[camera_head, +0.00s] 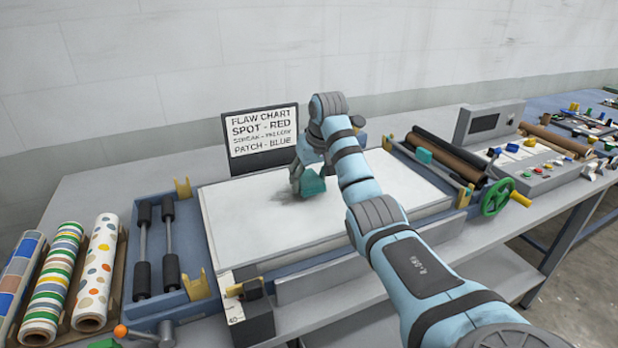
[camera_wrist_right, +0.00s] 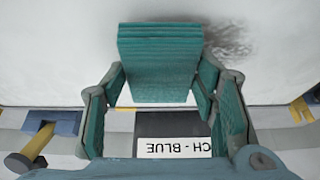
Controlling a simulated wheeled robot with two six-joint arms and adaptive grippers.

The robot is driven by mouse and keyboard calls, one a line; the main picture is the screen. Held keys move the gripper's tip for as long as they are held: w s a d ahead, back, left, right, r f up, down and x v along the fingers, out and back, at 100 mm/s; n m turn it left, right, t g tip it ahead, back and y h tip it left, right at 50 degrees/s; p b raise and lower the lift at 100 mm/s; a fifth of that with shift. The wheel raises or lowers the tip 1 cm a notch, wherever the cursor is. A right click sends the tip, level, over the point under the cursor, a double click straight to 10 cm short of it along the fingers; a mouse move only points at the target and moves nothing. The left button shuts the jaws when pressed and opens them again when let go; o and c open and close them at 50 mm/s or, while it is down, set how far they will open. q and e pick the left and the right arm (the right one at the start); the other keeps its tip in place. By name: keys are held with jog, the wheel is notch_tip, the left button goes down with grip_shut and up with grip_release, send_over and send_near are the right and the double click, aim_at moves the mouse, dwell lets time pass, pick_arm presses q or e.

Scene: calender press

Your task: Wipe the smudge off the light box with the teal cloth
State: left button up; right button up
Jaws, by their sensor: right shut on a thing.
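The light box (camera_head: 240,215) has a flat white top and lies in the middle of the press bench. My right gripper (camera_head: 308,182) is over its far middle part, shut on the folded teal cloth (camera_head: 314,186). In the right wrist view the cloth (camera_wrist_right: 160,62) is a layered block between the fingers, close over the white surface; whether it touches cannot be told. The dark grey smudge (camera_wrist_right: 228,42) shows right beside the cloth there, partly hidden behind it. In the head view it is only faint near the gripper. My left gripper is not in view.
A flaw chart sign (camera_head: 262,138) stands behind the light box. Patterned rolls (camera_head: 97,270) lie at the left. Dark rollers (camera_head: 168,240) flank the box on the left. A green handwheel (camera_head: 497,197) and a control panel (camera_head: 535,170) stand at the right.

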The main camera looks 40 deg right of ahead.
jog(key=shift+f, duration=0.95)
dwell(0.5)
